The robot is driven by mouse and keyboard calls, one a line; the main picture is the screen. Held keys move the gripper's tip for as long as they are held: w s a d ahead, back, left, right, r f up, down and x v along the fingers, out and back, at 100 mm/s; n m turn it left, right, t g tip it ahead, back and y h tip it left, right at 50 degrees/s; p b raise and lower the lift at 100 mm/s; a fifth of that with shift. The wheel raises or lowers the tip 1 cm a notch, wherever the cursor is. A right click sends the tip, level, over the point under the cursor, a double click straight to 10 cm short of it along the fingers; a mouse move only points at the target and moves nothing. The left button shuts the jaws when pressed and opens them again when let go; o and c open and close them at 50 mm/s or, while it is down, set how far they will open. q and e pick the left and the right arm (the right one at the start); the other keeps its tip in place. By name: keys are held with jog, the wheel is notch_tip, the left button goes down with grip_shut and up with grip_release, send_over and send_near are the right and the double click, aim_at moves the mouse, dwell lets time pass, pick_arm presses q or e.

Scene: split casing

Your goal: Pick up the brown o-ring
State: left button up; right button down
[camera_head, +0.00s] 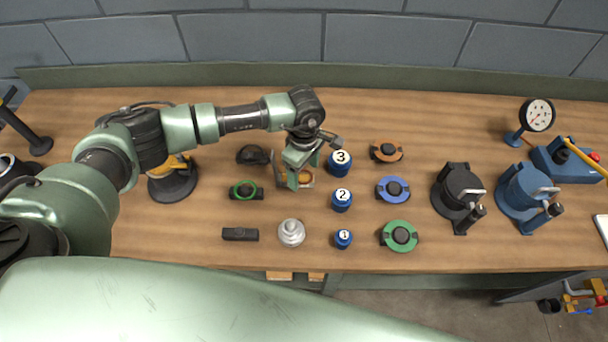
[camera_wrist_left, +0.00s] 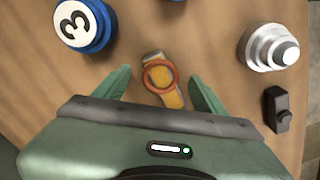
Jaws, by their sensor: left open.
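The brown o-ring looks orange-brown in the left wrist view (camera_wrist_left: 160,75), and lies on a yellow-tan holder (camera_wrist_left: 173,98). In the head view the o-ring (camera_head: 305,179) is partly hidden beneath my left gripper (camera_head: 297,182). My left gripper is open and empty, pointing down over the o-ring. In the left wrist view the o-ring shows between the two green fingertips (camera_wrist_left: 161,82), with a gap on each side. I cannot tell the exact height of the fingertips above it. My right gripper is not in view.
Blue numbered pieces 3 (camera_head: 340,163), 2 (camera_head: 342,200) and 1 (camera_head: 343,239) stand just right of the gripper. A green ring on a black holder (camera_head: 245,190) is to the left. A silver stepped piece (camera_head: 291,233) stands in front, beside a black block (camera_head: 240,234).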

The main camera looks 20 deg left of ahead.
pick_arm(q)
jog(key=shift+f+b, duration=0.2)
jog(key=shift+b, duration=0.25)
dwell(0.3)
grip_shut()
jog(key=shift+r+p, duration=0.35)
jog(key=shift+p, duration=0.2)
jog(key=shift+r, duration=0.2)
notch_tip(320, 180, up, 19)
jog(key=b, duration=0.6)
jog(key=shift+r, duration=0.2)
